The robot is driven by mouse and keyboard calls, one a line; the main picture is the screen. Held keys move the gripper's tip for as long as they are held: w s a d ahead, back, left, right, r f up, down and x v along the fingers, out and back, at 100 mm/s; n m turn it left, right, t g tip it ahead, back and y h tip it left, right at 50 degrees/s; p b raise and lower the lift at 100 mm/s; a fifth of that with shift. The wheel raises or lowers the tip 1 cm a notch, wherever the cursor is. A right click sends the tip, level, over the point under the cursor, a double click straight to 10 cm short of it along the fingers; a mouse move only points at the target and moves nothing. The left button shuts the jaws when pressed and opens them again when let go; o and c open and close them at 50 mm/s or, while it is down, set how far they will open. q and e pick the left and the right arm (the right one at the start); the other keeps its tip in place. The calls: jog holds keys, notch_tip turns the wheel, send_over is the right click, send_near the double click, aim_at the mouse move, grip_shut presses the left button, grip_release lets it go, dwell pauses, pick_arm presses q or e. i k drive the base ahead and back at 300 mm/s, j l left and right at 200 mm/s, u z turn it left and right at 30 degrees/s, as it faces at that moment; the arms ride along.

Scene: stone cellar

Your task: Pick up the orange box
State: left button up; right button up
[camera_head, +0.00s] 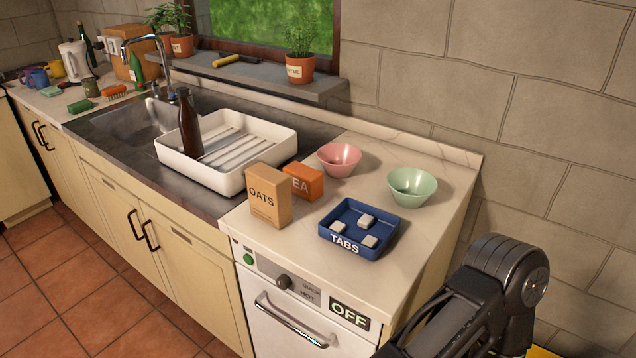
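The orange box (305,181) is a small carton with white letters, of which "EA" shows. It stands on the pale counter to the right of the sink, behind the tan OATS box (269,197), which hides its left part. A black arm of mine comes in at the lower right, well apart from the orange box. Its gripper does not show. My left gripper is not in view.
A blue TABS tray (331,241) with white tablets lies at the front right of the orange box. A pink bowl (339,159) and a green bowl (412,186) stand behind. A white dish rack (262,150) holding a dark bottle (189,124) is on the left.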

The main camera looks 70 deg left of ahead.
aim_at(307, 182)
jog(key=u, duration=2.65)
